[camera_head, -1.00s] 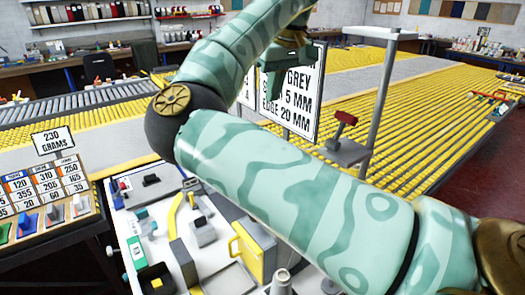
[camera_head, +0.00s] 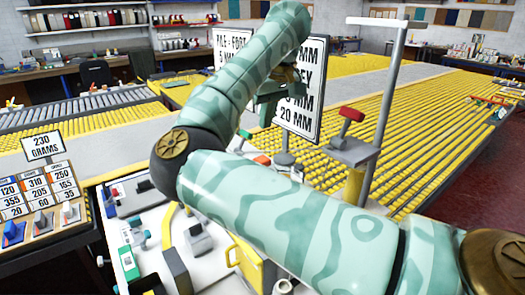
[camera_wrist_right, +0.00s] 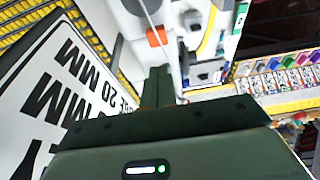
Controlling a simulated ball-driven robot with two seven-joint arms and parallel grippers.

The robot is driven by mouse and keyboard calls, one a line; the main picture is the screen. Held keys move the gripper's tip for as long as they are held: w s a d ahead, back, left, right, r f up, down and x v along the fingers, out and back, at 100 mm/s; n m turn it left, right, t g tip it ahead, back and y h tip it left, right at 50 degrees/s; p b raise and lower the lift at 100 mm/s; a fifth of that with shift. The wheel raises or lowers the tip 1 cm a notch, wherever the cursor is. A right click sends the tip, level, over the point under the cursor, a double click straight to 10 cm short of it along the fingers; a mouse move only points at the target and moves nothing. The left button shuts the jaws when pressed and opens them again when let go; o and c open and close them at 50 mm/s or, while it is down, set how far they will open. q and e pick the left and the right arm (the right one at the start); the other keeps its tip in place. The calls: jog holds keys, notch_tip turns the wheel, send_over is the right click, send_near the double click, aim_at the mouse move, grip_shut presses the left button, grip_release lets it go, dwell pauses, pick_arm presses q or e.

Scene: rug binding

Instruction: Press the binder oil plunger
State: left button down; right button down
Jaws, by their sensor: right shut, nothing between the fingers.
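My right gripper (camera_head: 265,117) is dark green and hangs from the patterned arm that crosses the head view. In the right wrist view the fingers (camera_wrist_right: 158,86) are together and empty. A small orange-red part (camera_head: 262,160) shows just below the gripper, on the pale machine. In the wrist view an orange block (camera_wrist_right: 157,36) lies beyond the fingertips, with a visible gap. I cannot tell for certain which part is the oil plunger; my arm hides much of the machine. My left gripper is not in view.
A white sign (camera_head: 297,112) stands right beside the gripper. A red-handled lever (camera_head: 350,114) sits on a grey bracket near a tall metal post (camera_head: 385,110). A pale tool bench (camera_head: 140,205) with several small parts lies at lower left. Yellow ribbed roller beds (camera_head: 430,120) fill the background.

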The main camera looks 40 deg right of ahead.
jog(key=x, duration=0.3)
jog(key=b+x, duration=0.1)
jog(key=x, duration=0.3)
jog(key=shift+s+f, duration=0.1)
jog(key=shift+s, duration=0.1)
jog(key=shift+f, duration=0.85)
